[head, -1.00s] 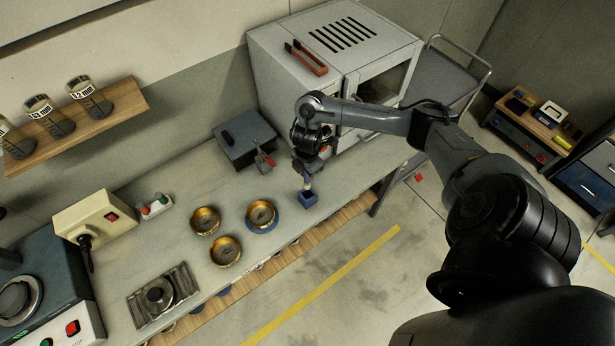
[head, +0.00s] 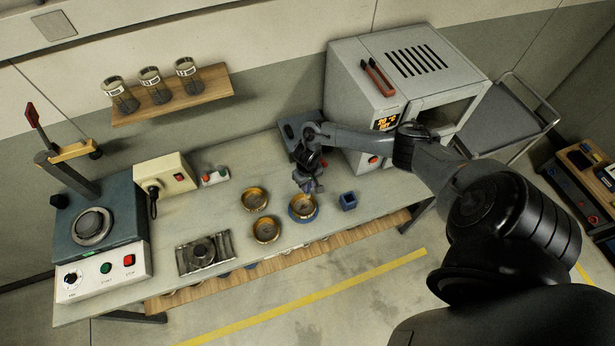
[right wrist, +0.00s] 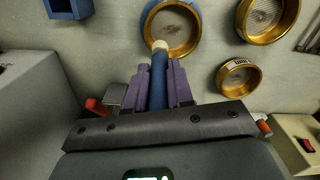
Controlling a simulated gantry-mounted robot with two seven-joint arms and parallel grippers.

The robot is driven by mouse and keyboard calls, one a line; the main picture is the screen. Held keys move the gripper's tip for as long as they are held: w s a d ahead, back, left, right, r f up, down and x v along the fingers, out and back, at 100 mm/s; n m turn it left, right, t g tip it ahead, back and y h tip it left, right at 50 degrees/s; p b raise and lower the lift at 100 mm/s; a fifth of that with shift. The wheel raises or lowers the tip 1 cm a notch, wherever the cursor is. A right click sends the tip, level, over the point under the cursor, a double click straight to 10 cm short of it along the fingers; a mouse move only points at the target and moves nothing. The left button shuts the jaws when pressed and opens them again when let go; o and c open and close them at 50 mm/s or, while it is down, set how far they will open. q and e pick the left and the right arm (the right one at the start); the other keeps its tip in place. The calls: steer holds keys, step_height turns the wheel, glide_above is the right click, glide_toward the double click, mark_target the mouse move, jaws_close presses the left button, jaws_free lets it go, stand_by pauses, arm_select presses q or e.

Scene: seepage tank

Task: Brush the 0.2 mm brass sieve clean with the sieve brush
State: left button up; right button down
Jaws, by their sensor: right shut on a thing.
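My right gripper (head: 308,188) is shut on the sieve brush, near the brass sieve on a blue ring (head: 303,207). In the right wrist view its purple fingers (right wrist: 157,82) hold the brush's blue handle (right wrist: 158,78). The brush's pale tip (right wrist: 160,45) points at the near rim of that sieve (right wrist: 172,30); I cannot tell whether they touch. Two more brass sieves stand on the bench to its left, one behind (head: 255,199) and one in front (head: 266,230). Their size marks are too small to read. My left gripper is not in view.
An empty-looking blue holder (head: 348,201) stands right of the sieve. A grey oven (head: 358,90) stands at the back right, a sieve shaker (head: 97,235) at the left, and a metal plate (head: 204,252) between it and the sieves.

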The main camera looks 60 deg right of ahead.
mark_target(308, 193)
steer(key=shift+s+r, duration=0.1)
steer(key=shift+r, duration=0.1)
stand_by(0.4)
steer(key=shift+a+p, duration=0.1)
steer(key=shift+p, duration=0.2)
steer(key=shift+f+b, duration=1.4)
steer(key=shift+f, duration=0.65)
steer(key=shift+f+b, duration=0.45)
steer(key=shift+f, duration=0.3)
steer(key=shift+p, duration=0.35)
steer(key=shift+f, duration=0.15)
steer(key=shift+f+b, duration=0.45)
steer(key=shift+f, duration=0.1)
